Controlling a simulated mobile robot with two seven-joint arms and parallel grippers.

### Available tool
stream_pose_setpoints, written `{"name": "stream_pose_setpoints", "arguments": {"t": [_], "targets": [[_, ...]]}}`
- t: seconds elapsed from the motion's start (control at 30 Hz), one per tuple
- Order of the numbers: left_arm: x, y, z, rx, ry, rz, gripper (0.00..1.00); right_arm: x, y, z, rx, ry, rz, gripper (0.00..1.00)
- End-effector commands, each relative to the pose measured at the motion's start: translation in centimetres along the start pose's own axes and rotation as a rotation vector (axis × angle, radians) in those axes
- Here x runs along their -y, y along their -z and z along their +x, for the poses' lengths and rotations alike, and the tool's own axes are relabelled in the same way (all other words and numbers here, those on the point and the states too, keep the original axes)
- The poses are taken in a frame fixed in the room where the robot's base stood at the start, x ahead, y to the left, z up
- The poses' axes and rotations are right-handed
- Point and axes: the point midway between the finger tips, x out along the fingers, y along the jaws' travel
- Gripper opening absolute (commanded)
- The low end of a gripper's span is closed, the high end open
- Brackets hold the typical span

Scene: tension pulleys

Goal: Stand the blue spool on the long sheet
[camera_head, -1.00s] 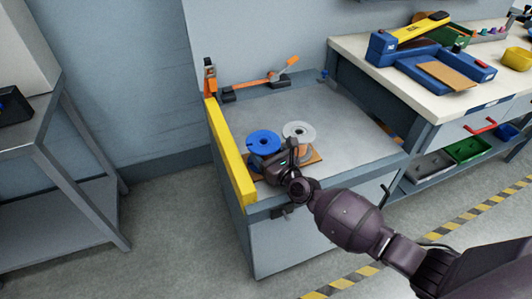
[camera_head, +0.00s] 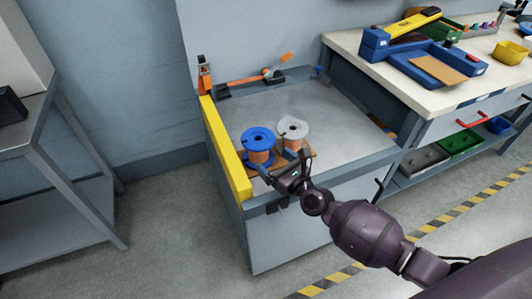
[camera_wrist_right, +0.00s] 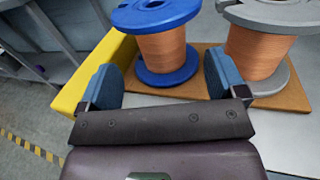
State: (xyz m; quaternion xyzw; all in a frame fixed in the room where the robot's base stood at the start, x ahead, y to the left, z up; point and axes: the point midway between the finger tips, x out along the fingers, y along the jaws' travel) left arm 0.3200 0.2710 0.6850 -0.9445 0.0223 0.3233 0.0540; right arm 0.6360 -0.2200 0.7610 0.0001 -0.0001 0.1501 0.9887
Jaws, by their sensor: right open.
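The blue spool (camera_head: 257,136), wound with copper wire, stands upright on a flat brown sheet (camera_head: 284,169) on the grey bench top. It also shows in the right wrist view (camera_wrist_right: 154,14), straight ahead of the fingers. A similar grey spool (camera_head: 292,127) stands to its right on the same brown sheet. My right gripper (camera_head: 282,163) is open and empty at the near side of the spools. In the wrist view its blue-padded fingers (camera_wrist_right: 162,78) are spread, with the blue spool's lower flange just beyond. Whether they touch it is unclear. My left gripper is out of view.
A yellow bar (camera_head: 226,148) runs along the bench's left edge. An orange-handled tool (camera_head: 250,82) lies at the back. The bench top right of the spools is clear. A workbench (camera_head: 440,97) with a blue-and-yellow tool stands at right, a metal rack (camera_head: 70,170) at left.

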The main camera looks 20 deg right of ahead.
Motion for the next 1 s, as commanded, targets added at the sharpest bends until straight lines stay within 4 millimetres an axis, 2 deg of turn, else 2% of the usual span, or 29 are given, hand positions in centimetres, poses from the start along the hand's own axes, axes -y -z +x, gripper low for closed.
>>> {"name": "stream_pose_setpoints", "arguments": {"t": [0.1, 0.33, 0.5, 1.0], "targets": [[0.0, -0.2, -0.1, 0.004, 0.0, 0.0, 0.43, 0.1, 0.1, -2.3, -0.003, 0.0, 0.0, 0.9], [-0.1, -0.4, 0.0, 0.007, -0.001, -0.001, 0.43, 0.0, 0.1, -4.9, -0.001, 0.0, 0.0, 0.9], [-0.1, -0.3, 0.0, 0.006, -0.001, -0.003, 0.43, 0.0, 0.0, -5.5, 0.0, 0.0, 0.0, 0.9], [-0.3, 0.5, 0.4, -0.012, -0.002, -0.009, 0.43, 0.0, 0.0, -5.5, -0.001, -0.001, -0.003, 0.9]]}}
